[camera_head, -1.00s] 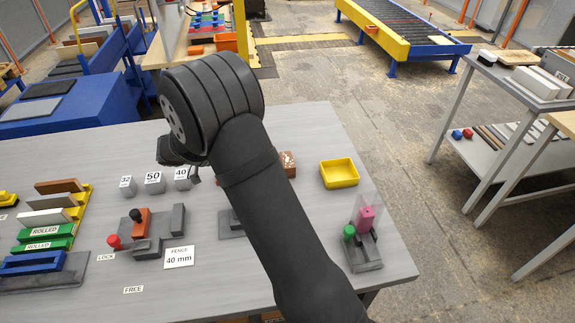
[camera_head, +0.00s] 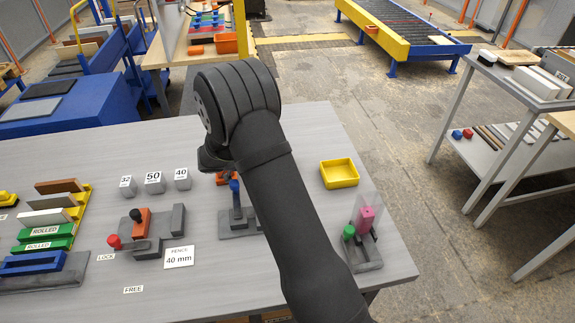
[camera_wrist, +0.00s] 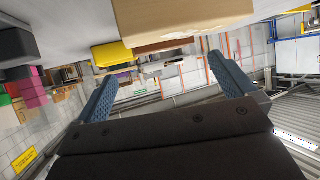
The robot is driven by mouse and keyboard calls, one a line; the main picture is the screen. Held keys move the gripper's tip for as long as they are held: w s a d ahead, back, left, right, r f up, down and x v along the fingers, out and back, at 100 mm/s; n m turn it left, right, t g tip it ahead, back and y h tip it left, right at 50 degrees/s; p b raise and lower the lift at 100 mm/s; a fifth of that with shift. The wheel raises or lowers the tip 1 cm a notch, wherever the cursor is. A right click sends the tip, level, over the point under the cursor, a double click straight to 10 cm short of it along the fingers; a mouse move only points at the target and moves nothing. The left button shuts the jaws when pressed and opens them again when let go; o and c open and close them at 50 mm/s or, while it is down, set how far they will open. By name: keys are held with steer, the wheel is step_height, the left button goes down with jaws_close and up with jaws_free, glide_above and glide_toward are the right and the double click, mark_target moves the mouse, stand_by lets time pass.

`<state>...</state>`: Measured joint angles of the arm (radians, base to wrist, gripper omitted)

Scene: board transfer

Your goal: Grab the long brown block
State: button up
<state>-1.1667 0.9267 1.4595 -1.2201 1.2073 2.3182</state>
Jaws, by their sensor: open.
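A long brown block (camera_head: 59,186) lies at the back of the rack on the left of the table in the head view. In the wrist view, a large tan block (camera_wrist: 180,18) is close at the top, with a darker brown strip (camera_wrist: 163,45) behind it. I cannot tell whether either is a block seen in the head view. My gripper (camera_wrist: 161,68) is open, with nothing between its blue fingers. In the head view my arm hides most of the gripper.
A yellow tray (camera_head: 339,173) stands at the table's right, and also shows in the wrist view (camera_wrist: 112,53). A fixture with pink and green parts (camera_head: 363,235) is in front of it. Grey weights (camera_head: 154,183) and a clamp fixture (camera_head: 146,237) stand left of my arm.

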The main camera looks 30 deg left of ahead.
steer(key=shift+a+x, duration=0.15)
steer(key=shift+x, duration=1.2)
steer(key=shift+a+x, duration=0.15)
steer(key=shift+x, duration=1.25)
steer(key=c, duration=0.9)
